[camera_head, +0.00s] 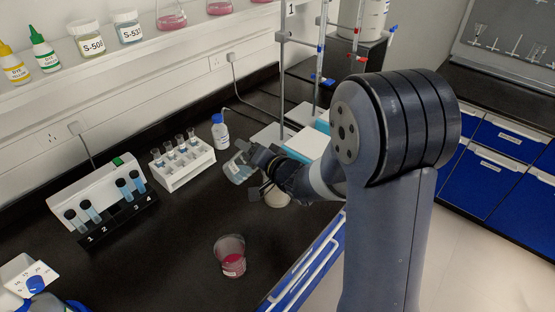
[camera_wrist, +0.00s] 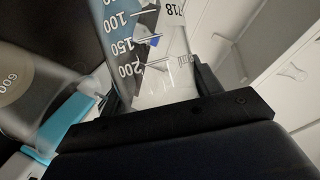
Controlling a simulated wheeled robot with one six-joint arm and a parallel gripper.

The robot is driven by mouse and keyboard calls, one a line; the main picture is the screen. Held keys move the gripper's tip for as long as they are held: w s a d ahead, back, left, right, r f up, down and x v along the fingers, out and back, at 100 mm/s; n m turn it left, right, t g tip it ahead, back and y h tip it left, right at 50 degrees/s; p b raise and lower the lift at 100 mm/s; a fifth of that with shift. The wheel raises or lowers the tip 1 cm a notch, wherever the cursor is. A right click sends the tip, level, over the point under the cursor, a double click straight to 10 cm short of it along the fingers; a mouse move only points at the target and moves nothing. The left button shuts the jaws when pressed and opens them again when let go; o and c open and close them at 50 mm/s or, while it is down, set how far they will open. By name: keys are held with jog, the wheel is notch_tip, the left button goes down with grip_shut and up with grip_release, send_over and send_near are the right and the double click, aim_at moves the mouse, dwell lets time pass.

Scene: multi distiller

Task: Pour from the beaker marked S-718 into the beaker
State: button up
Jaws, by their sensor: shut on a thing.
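My gripper (camera_head: 250,165) is shut on a clear glass beaker (camera_head: 238,172), held above the bench and tilted in the head view. In the wrist view the held beaker (camera_wrist: 150,45) sits between the dark fingers (camera_wrist: 160,95); its scale and a label ending in 718 show. I cannot tell how much liquid it holds. Another glass beaker (camera_head: 230,256) with red content and a white label stands on the black bench, in front of my gripper and apart from it.
A white rack with vials (camera_head: 182,162), a wash bottle (camera_head: 220,132) and a numbered tube stand (camera_head: 110,205) are behind and left. A pale round object (camera_head: 277,196) lies below my gripper, partly hidden. The bench around the red beaker is clear.

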jog(key=shift+s+a+r, duration=0.1)
jog(key=shift+d+f+m+y, duration=0.2)
jog(key=shift+f+m+y, duration=0.1)
jog(key=shift+f, duration=0.1)
jog(key=shift+d+f+m, duration=0.1)
jog(key=shift+f+m, duration=0.1)
jog(key=shift+m, duration=0.3)
jog(key=shift+d+r+m+y, duration=0.1)
jog(key=shift+r+m+y, duration=0.05)
jog(key=shift+m+y, duration=0.2)
jog(key=shift+d+r+m+t, duration=0.1)
jog(key=shift+m+t, duration=0.2)
jog(key=shift+m, duration=0.05)
jog(key=shift+w+d+r+m+y+p, duration=0.1)
jog(key=shift+w+d+m+y+p, duration=0.2)
jog(key=shift+d, duration=0.25)
jog(key=shift+w+d+r+m+y+p, duration=0.1)
jog(key=shift+w+d+m+y, duration=0.05)
jog(key=shift+d+m, duration=0.3)
jog(key=shift+t, duration=0.3)
jog(key=shift+d+r+m, duration=0.1)
jog(key=shift+d+m, duration=0.2)
jog(key=shift+m, duration=0.35)
